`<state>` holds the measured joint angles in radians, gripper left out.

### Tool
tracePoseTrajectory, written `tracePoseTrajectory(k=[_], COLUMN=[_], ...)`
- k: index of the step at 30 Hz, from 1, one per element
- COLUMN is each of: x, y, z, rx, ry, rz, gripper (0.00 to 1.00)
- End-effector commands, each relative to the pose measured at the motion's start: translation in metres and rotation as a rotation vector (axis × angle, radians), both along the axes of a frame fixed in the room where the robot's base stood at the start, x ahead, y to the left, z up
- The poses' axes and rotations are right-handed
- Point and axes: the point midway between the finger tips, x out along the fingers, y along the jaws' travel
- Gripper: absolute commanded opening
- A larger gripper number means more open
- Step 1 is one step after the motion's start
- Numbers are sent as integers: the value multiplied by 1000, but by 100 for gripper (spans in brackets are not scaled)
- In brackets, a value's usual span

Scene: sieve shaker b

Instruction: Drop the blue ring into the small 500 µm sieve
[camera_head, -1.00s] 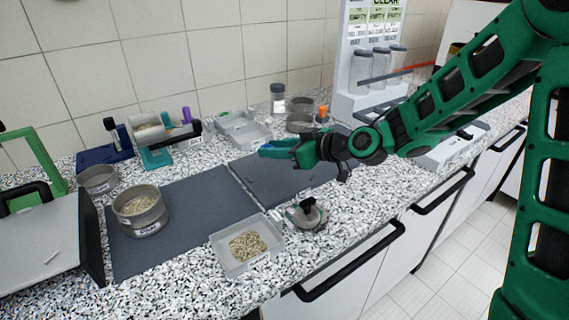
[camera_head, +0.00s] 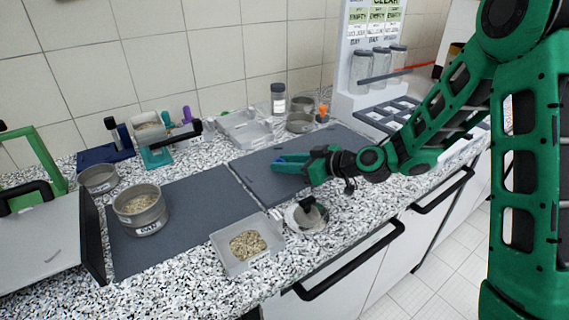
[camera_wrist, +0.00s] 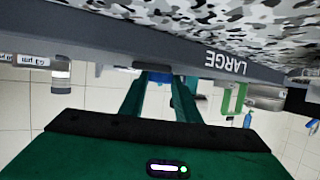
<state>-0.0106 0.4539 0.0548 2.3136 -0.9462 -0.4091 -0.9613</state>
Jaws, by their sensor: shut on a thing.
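My gripper (camera_head: 277,162) is shut on a small blue piece (camera_head: 282,159), seemingly the blue ring, low over the right-hand dark mat. Its shape is mostly hidden by the fingers. In the wrist view the blue piece (camera_wrist: 160,77) shows between the two green fingers. Two small metal sieves (camera_head: 299,122) stand at the back right, behind the mat and apart from my gripper. Another sieve (camera_head: 98,180) stands at the left, and a larger one (camera_head: 140,213) holding grains stands on the left mat. I cannot read which one is 500 µm.
A square tray of grains (camera_head: 220,250) and a round metal item with a black knob (camera_head: 308,218) lie at the front edge. A clear tray (camera_head: 243,132), a dark-lidded jar (camera_head: 278,100) and a jar rack (camera_head: 350,70) stand behind. The right mat (camera_head: 265,190) is largely clear.

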Motion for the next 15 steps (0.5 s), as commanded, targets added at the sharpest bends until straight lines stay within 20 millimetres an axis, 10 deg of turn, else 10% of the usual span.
tracePoseTrajectory(k=[2,3,5,15], x=[0,0,0,1], y=[0,0,0,-1], z=[-2,-2,-2,-1], rx=[1,0,-1,-1], ry=[1,1,0,0], rz=[0,-1,-1,-2], gripper=[8,34,48,48])
